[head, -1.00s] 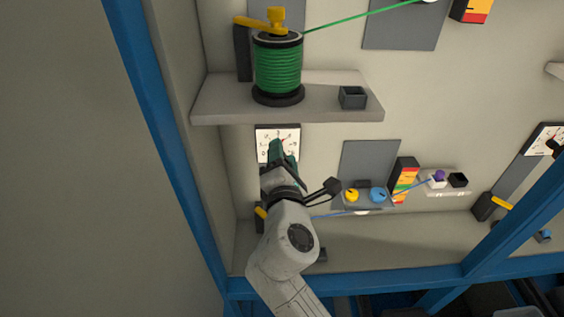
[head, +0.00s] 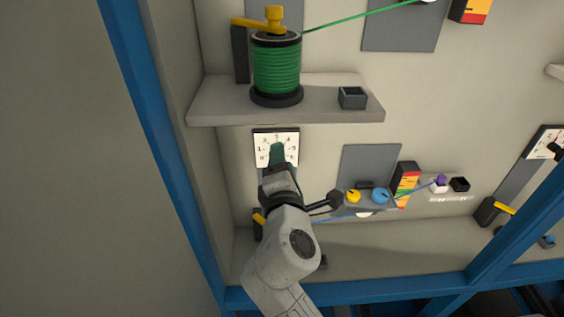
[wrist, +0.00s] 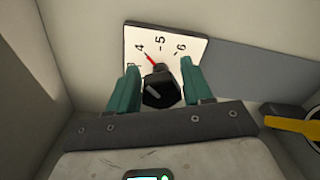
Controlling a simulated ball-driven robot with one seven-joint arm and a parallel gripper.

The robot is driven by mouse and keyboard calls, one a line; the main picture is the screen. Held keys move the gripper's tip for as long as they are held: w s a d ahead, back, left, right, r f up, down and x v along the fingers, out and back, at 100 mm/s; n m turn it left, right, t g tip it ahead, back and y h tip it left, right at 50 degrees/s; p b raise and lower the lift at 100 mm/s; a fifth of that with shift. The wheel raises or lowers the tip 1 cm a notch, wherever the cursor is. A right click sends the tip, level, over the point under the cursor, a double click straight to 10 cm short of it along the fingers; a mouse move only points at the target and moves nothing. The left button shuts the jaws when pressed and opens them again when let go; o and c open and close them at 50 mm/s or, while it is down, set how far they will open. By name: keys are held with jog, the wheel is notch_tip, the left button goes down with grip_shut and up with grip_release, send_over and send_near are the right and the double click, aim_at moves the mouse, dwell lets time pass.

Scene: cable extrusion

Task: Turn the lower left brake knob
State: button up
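A white dial plate is mounted on the wall under the shelf in the head view (head: 262,146) and shows in the wrist view (wrist: 196,52). In the wrist view its figures 4, 5 and 6 are readable, and a red pointer lies between 4 and 5. The black knob (wrist: 161,92) sits in front of the dial. My gripper (wrist: 160,66) has its two green fingers apart, one on each side of the knob, with little gap at the sides; firm contact is not clear. In the head view my gripper (head: 277,152) covers the knob.
A shelf (head: 220,105) with a green cable spool (head: 277,65) and a small dark box (head: 352,97) is above my gripper. Yellow (head: 353,196) and blue (head: 380,196) knobs sit to the right. A yellow handle (wrist: 290,124) is at the wrist view's right. A blue frame post (head: 160,130) stands left.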

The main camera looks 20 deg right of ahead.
jog(key=o, duration=0.3)
jog(key=b+v, duration=0.1)
jog(key=v, duration=0.9)
jog(key=shift+s+a+b, duration=0.2)
jog(key=shift+s+b, duration=0.15)
jog(key=shift+f, duration=0.15)
jog(key=s+d+f+m+g+y, duration=0.1)
jog(key=s+d+f+m+g, duration=0.4)
jog(key=f, duration=0.4)
jog(key=s+d+f+m+g, duration=0.4)
jog(key=d+f+m, duration=0.15)
jog(key=f, duration=0.35)
jog(key=s+f+m+g+y, duration=0.2)
jog(key=s+f, duration=0.1)
jog(key=s, duration=0.2)
jog(key=s+f+m+g+y, duration=0.1)
jog(key=s+f+m+g, duration=0.1)
jog(key=s, duration=0.4)
jog(key=s+f+m+g+y, duration=0.2)
jog(key=s+f+m, duration=0.1)
jog(key=s+f, duration=0.2)
jog(key=shift+s+d+f+g+y, duration=0.2)
jog(key=shift+f+g+y, duration=0.1)
jog(key=shift+f, duration=0.2)
